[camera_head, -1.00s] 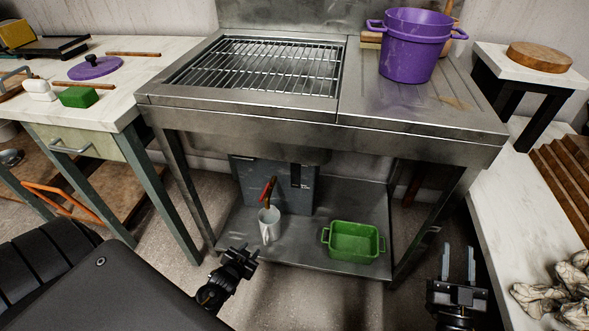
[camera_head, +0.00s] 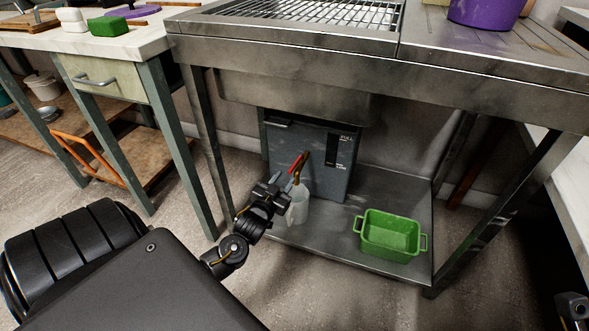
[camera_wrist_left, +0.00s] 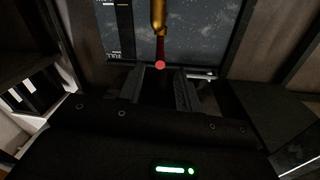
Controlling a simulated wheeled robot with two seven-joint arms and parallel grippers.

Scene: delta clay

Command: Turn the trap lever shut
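The grey trap box (camera_head: 338,165) stands under the steel sink on the lower shelf. Its lever, with a red handle (camera_head: 296,163) and a brass-coloured part, sticks out of the front. My left gripper (camera_head: 280,181) is just in front of and below the red handle. In the left wrist view its two fingers (camera_wrist_left: 165,85) are apart, with the lever's round red end (camera_wrist_left: 160,65) ahead of the gap between them. I cannot tell whether they touch it. Only a dark piece of my right arm or gripper (camera_head: 573,309) shows at the lower right corner.
A pale jug (camera_head: 298,207) stands below the lever, partly behind my left gripper. A green tub (camera_head: 391,236) sits right of it on the steel shelf (camera_head: 340,243). The sink's front legs flank the opening. An orange frame (camera_head: 90,158) is at the left.

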